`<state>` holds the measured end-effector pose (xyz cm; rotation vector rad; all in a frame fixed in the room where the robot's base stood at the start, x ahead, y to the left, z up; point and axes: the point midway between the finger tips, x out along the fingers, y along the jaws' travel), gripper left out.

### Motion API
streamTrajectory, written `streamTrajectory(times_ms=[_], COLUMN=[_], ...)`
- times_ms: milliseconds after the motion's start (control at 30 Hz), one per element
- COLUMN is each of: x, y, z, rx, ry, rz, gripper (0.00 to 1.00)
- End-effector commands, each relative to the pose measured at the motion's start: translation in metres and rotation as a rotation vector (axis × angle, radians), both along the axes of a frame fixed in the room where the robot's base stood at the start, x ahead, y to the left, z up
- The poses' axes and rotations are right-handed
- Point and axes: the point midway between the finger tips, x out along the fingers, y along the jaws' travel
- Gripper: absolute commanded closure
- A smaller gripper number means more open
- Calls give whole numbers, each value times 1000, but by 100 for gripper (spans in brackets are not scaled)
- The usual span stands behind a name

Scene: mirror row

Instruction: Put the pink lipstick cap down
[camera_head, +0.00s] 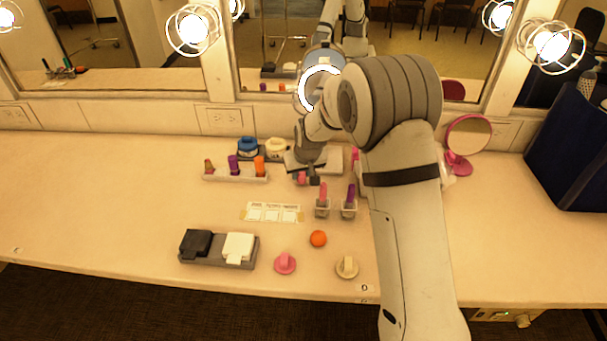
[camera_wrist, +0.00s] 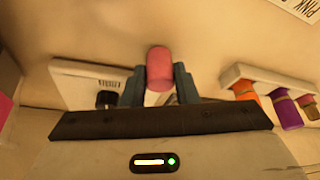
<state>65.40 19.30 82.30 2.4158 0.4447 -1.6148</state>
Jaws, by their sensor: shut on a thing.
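My gripper (camera_head: 308,179) is low over the back middle of the counter, in front of the mirror. It is shut on the pink lipstick cap (camera_wrist: 159,66), which sits upright in the picture between the two fingers in the wrist view. The cap also shows as a small pink patch (camera_head: 302,178) at the fingertips in the head view. I cannot tell whether its far end touches the counter. A white label card (camera_head: 273,212) with several squares lies in front of the gripper. Its corner shows at the top right of the wrist view (camera_wrist: 299,7).
A rack (camera_head: 235,178) with brown, purple and orange lipsticks stands left. Two small holders with pink (camera_head: 323,193) and purple (camera_head: 351,192) lipsticks stand front right. A white box (camera_wrist: 75,78) is close beside the gripper. The left counter is clear.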

Motion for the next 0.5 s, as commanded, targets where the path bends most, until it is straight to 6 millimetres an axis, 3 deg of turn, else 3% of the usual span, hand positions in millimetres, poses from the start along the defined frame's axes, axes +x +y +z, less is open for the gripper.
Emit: streamTrajectory(times_ms=[367,400,500], x=[0,0,0], y=[-1,-1,-1], z=[-10,-11,-10], rx=[1,1,0], ry=[-1,-1,-1], rz=[-1,-2,-2], gripper=[94,72,64])
